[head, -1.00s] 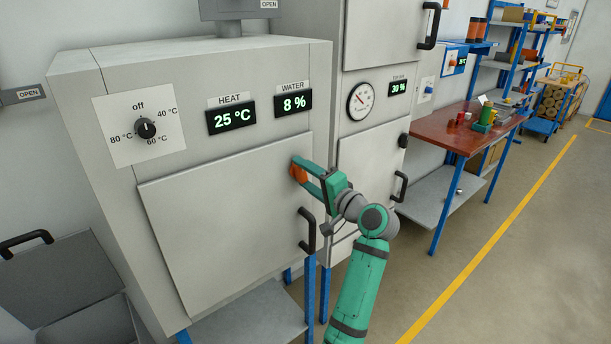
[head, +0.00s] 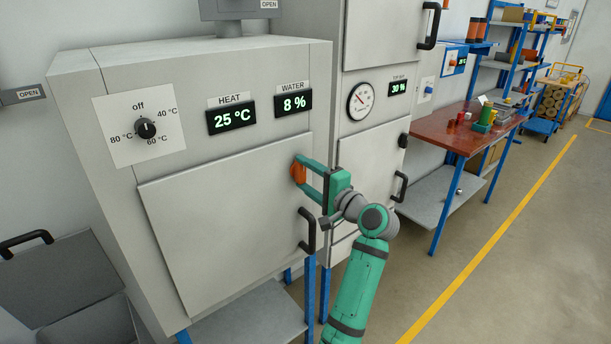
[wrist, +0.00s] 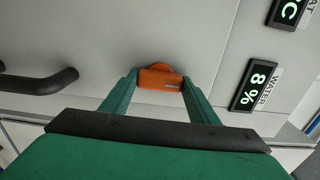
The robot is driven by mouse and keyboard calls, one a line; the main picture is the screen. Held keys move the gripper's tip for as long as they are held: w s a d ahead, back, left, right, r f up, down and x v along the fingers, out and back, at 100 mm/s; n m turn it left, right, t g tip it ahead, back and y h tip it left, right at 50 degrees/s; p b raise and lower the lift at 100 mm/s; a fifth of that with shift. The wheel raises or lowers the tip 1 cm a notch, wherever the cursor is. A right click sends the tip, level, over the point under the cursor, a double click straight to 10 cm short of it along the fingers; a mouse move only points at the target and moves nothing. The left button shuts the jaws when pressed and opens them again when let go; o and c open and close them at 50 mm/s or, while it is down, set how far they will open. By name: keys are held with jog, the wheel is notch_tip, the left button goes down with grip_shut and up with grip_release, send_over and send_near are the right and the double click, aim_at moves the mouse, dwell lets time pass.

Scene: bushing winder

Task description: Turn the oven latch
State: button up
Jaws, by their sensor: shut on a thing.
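The orange oven latch (head: 298,173) sits near the upper right corner of the closed grey oven door (head: 225,230). It also shows in the wrist view (wrist: 160,79), between my two green fingers. My gripper (head: 302,172) is shut on the latch, with one finger on each side of it. In the head view the latch looks close to upright, and the fingers partly cover it. The oven's black door handle (head: 307,231) is below the latch and free of my gripper; it shows at the left in the wrist view (wrist: 40,83).
Above the door are a dial (head: 146,129), a heat display (head: 232,117) reading 25 °C and a water display (head: 293,101) reading 8 %. A second cabinet with a gauge (head: 361,101) stands close at the right. Open floor (head: 470,270) lies further right.

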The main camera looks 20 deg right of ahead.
jog(key=o, duration=1)
jog(key=shift+d, duration=0.1)
jog(key=shift+o, duration=0.2)
jog(key=v, duration=1)
jog(key=shift+s, duration=0.35)
jog(key=shift+d, duration=0.15)
